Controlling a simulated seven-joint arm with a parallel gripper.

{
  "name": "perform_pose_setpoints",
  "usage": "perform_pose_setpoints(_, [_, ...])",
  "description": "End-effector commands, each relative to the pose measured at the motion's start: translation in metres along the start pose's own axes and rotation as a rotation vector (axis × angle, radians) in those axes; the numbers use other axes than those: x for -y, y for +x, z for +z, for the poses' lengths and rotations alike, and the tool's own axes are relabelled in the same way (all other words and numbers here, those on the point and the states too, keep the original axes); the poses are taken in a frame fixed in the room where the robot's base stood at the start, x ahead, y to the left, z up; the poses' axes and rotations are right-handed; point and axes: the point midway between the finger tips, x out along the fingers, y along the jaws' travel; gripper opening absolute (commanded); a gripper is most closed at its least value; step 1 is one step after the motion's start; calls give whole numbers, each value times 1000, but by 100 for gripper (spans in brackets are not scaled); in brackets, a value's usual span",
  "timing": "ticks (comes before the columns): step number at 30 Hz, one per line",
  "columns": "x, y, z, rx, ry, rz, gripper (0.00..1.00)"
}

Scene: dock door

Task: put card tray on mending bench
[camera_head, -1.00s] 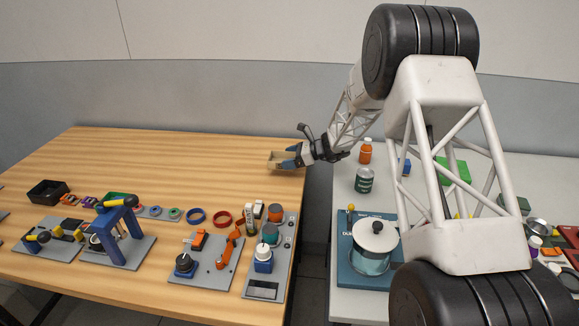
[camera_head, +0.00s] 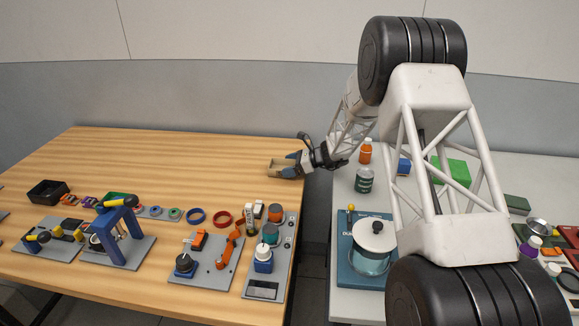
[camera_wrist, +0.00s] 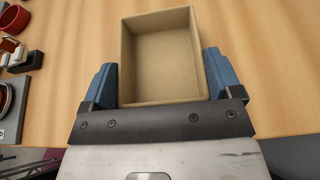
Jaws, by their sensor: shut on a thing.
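The card tray (camera_wrist: 163,55) is an open, empty tan box between the two blue fingers of my gripper (camera_wrist: 161,82) in the wrist view. The fingers press its left and right sides. In the head view the tray (camera_head: 279,165) is at the far right part of the wooden bench, with my gripper (camera_head: 289,166) shut on it from the right. I cannot tell whether the tray touches the wood. The wooden bench (camera_head: 190,160) fills the left of the head view; I cannot tell from the frames whether it is the mending bench.
A grey table (camera_head: 345,205) stands on the right across a gap, with a jar (camera_head: 364,180), an orange bottle (camera_head: 365,151) and a pot (camera_head: 372,245). Tool boards, rings (camera_head: 195,216) and a black bin (camera_head: 48,191) occupy the wooden bench's front. Its back is clear.

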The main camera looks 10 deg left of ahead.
Motion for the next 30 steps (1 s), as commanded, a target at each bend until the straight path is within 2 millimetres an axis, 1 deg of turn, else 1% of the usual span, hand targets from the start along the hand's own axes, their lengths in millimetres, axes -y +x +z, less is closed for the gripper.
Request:
perform_pose_setpoints(8, [0,1,-2,0,0,0,61])
perform_pose_setpoints(9, [0,1,-3,0,0,0,86])
perform_pose_setpoints(12, [0,1,-3,0,0,0,100])
perform_pose_setpoints(23, [0,0,0,0,-1,0,100])
perform_pose_setpoints(26, [0,-6,0,0,0,-1,100])
perform_pose_setpoints(30, [0,-20,0,-1,0,-1,100])
